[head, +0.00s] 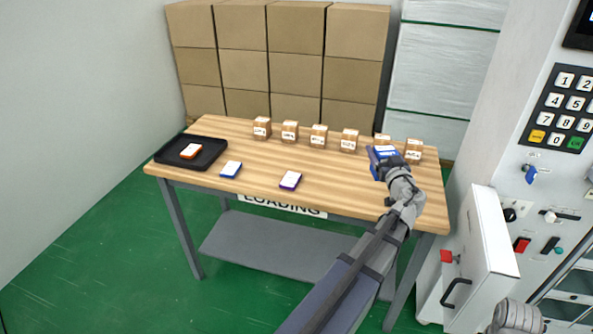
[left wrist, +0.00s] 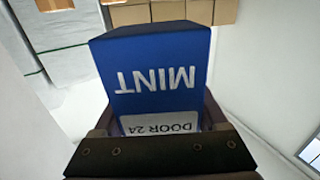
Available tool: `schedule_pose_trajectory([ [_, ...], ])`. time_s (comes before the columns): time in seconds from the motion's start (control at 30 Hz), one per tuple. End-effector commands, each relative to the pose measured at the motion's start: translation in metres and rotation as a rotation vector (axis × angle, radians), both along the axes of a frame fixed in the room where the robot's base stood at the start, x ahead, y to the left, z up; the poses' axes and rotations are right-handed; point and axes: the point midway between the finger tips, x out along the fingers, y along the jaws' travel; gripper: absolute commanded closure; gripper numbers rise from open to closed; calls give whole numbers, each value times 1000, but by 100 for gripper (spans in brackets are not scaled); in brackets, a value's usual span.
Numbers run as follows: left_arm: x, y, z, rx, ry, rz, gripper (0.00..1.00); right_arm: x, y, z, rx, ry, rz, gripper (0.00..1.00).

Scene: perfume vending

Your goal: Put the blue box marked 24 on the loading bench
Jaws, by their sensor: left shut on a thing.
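The blue box marked 24 (head: 384,152) is at my left gripper, over the right part of the wooden loading bench (head: 330,178). In the left wrist view the box (left wrist: 155,75) fills the middle, with MINT and DOOR 24 upside down on its face. My left gripper (head: 386,160) is shut on the box, with its fingers (left wrist: 160,140) on both sides of it. I cannot tell whether the box touches the bench top.
Several small brown cartons (head: 319,137) stand along the bench's back. A black tray (head: 165,155) with an orange-and-white box (head: 190,151) is at the left. A blue-and-white box (head: 231,169) and a purple-and-white box (head: 290,180) lie near the front. A keypad machine (head: 530,160) stands right.

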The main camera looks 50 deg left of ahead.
Motion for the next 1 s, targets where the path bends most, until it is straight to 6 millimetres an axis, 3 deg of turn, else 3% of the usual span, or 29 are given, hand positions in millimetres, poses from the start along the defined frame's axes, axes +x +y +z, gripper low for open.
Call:
schedule_pose_trajectory([
  [0.03,9,5,-15,0,0,7,88,0,0,-15,0,0,0,0],
  [0.07,10,7,-17,0,0,10,88,0,0,-17,0,0,0,0],
  [0.47,11,8,-22,0,0,13,88,0,0,-23,0,0,0,0],
  [0.8,11,8,-72,0,0,13,88,0,0,-72,0,0,0,0],
  [1.0,11,8,-79,0,0,13,88,0,0,-79,0,0,0,0],
])
